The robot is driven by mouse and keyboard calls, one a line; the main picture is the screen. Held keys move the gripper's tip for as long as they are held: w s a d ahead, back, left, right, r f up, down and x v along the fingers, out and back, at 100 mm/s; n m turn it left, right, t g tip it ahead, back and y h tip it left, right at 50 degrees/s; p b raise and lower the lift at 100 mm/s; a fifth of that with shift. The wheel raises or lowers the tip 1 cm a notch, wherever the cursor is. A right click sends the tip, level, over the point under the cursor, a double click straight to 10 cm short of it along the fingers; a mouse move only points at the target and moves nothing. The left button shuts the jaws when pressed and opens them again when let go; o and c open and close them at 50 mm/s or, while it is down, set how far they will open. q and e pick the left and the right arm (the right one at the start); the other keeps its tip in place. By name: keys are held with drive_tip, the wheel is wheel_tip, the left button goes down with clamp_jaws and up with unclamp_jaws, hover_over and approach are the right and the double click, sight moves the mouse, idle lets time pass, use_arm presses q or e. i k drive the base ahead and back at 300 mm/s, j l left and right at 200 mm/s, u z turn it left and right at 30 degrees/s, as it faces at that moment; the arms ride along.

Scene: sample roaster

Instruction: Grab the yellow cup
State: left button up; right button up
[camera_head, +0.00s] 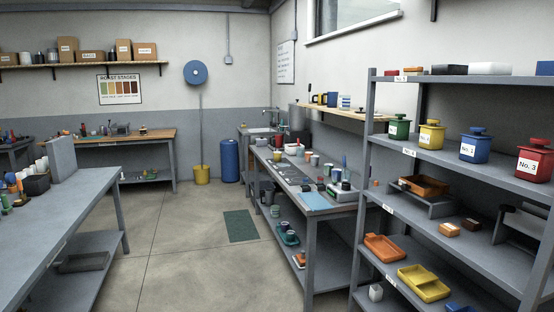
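Neither of my grippers is in view.
A long workbench (315,200) with several small items runs along the right wall. The grey metal rack (366,170) stands at the near right. A grey table (85,205) is at the left. The floor (185,260) between them is clear, with a dark green mat (241,226).

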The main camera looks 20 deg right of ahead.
sight(277, 155)
drive_tip(key=i+z, duration=0.25)
drive_tip(key=i, duration=3.1)
drive_tip(key=i+j+z, duration=0.1)
drive_tip(key=i+z, duration=0.3)
drive_tip(key=i, duration=0.15)
drive_tip(key=i+j+z, duration=0.4)
drive_tip(key=i, duration=0.15)
drive_tip(key=i+j+z, duration=0.85)
drive_tip(key=i+j, duration=0.1)
